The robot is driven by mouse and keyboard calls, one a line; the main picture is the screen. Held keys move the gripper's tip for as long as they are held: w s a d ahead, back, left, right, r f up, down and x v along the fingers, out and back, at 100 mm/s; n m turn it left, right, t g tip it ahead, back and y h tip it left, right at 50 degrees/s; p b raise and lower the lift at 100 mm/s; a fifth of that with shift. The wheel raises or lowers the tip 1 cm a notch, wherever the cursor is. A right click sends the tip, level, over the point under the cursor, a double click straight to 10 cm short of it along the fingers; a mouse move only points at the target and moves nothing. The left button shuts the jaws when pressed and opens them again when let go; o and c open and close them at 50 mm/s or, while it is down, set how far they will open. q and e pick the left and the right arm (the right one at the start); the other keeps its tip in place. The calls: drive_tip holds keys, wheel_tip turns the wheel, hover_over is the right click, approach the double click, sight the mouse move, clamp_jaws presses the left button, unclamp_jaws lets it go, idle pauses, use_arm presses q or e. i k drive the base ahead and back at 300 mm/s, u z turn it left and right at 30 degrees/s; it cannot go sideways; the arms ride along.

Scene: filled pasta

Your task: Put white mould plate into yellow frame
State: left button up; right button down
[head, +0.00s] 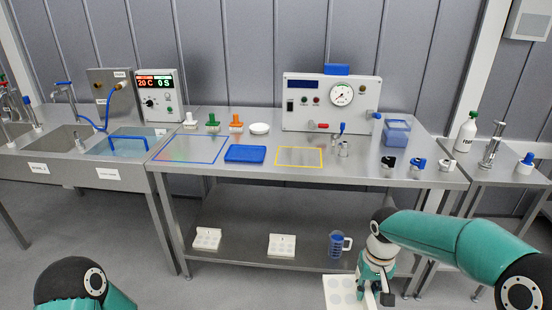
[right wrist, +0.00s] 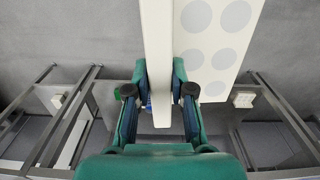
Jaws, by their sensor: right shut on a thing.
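The white mould plate (head: 341,291) with grey round hollows is at the bottom of the head view, in front of the table and below its top. My right gripper (head: 376,288) is shut on it. In the right wrist view the fingers (right wrist: 159,95) clasp a white upright bar (right wrist: 157,45) of the plate, and the face with round hollows (right wrist: 215,38) shows to the right. The yellow frame (head: 298,166) is a thin outline on the table top, with nothing inside. My left gripper is out of view; only part of that arm shows at bottom left.
A blue tray (head: 245,153) lies left of the yellow frame, beside a blue outline (head: 181,162). A gauge box (head: 300,118) stands behind. Black and blue fittings (head: 388,162) are to the right. Two similar white pieces (head: 207,238) (head: 282,245) and a blue jug (head: 336,244) stand on the lower shelf.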

sight(299, 156)
drive_tip(key=u, duration=0.35)
drive_tip(key=i, duration=1)
drive_tip(key=u, duration=0.1)
